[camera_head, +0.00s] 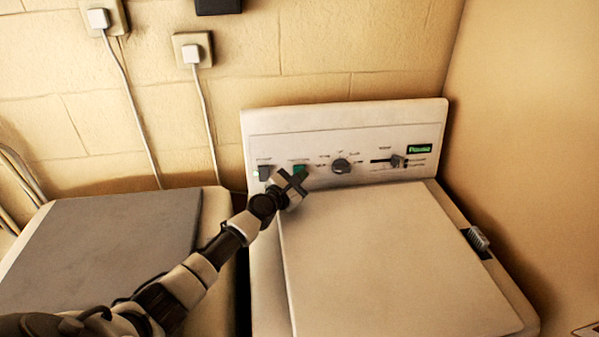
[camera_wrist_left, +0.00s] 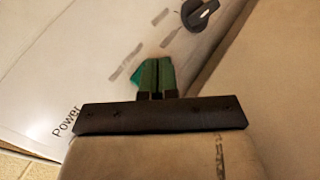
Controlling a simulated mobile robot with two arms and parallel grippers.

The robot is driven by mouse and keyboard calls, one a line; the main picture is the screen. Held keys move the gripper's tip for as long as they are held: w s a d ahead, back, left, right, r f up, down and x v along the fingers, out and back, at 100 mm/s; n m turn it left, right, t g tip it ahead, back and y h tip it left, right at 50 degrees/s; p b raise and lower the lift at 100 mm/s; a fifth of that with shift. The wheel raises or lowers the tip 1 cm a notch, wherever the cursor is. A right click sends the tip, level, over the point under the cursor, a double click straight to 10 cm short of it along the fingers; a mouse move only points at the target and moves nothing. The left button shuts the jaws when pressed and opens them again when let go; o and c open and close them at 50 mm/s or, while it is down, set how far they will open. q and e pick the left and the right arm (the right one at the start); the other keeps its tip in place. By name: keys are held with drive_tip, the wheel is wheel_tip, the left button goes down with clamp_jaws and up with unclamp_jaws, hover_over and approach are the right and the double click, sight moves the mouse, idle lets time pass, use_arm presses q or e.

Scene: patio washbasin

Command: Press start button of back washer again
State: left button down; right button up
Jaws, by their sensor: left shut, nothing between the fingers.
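The washer's white control panel (camera_head: 370,125) stands against the wall. A green button (camera_head: 300,168) is on its left part, beside a dark power switch (camera_head: 264,173). My left gripper (camera_head: 294,181) is shut and empty, just in front of the panel at the green button. In the left wrist view, the closed fingertips (camera_wrist_left: 156,76) overlap the green button (camera_wrist_left: 137,75), which is partly hidden behind them. I cannot tell whether they touch it. A small green display (camera_head: 419,148) is lit at the panel's right. My right gripper is not in view.
A dark dial (camera_head: 341,166) and a slider (camera_head: 397,161) sit right of the button. The washer lid (camera_head: 385,260) is closed, with a brush (camera_head: 476,238) at its right. Another grey-topped machine (camera_head: 105,240) stands left. A wall closes the right side.

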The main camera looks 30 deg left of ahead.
use_arm(q)
drive_tip(key=shift+w+a+f, duration=0.1)
drive_tip(key=shift+w+a+b, duration=0.2)
drive_tip(key=shift+w+b, duration=0.05)
drive_tip(key=shift+b, duration=0.1)
drive_tip(key=shift+w+a+f+b, duration=0.1)
drive_tip(key=shift+w+a+b, duration=0.15)
drive_tip(key=shift+w+b, duration=0.15)
idle(0.6)
drive_tip(key=shift+s, duration=0.1)
idle(0.6)
drive_tip(key=shift+s+d+r+p, duration=0.2)
drive_tip(key=shift+s+d+p, duration=0.15)
drive_tip(key=shift+p, duration=0.25)
drive_tip(key=shift+s+d, duration=0.15)
drive_tip(key=shift+s, duration=0.15)
drive_tip(key=shift+p, duration=0.35)
